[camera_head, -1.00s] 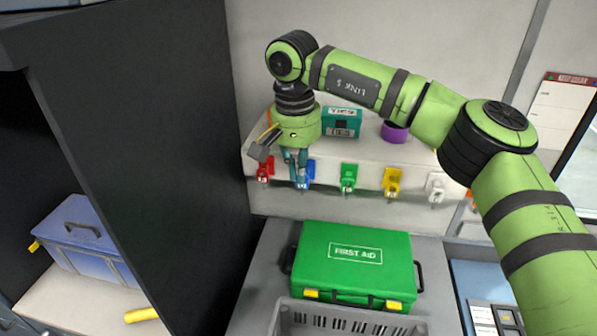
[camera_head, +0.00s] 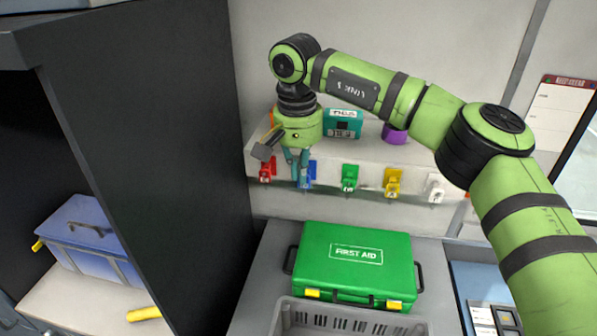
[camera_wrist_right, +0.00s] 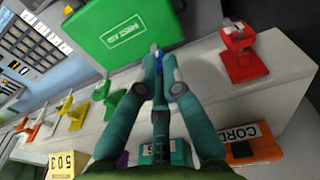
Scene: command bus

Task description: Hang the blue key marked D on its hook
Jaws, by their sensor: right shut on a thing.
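My right gripper (camera_head: 302,178) points down at the front of the ledge, between the red and green keys. Its teal fingers are shut on the blue key (camera_head: 312,172), mostly hidden behind them in the head view. In the right wrist view the closed fingertips (camera_wrist_right: 158,78) show a little blue of the key (camera_wrist_right: 178,88) beside them. The letter on it and its hook are hidden, so I cannot tell whether the key touches the hook. My left gripper is in neither view.
On the ledge front are a red key (camera_head: 266,170), green key (camera_head: 349,177), yellow key (camera_head: 393,181) and white key (camera_head: 436,186). A teal box (camera_head: 343,122) and purple roll (camera_head: 394,133) stand above. A green first aid case (camera_head: 352,262) lies below.

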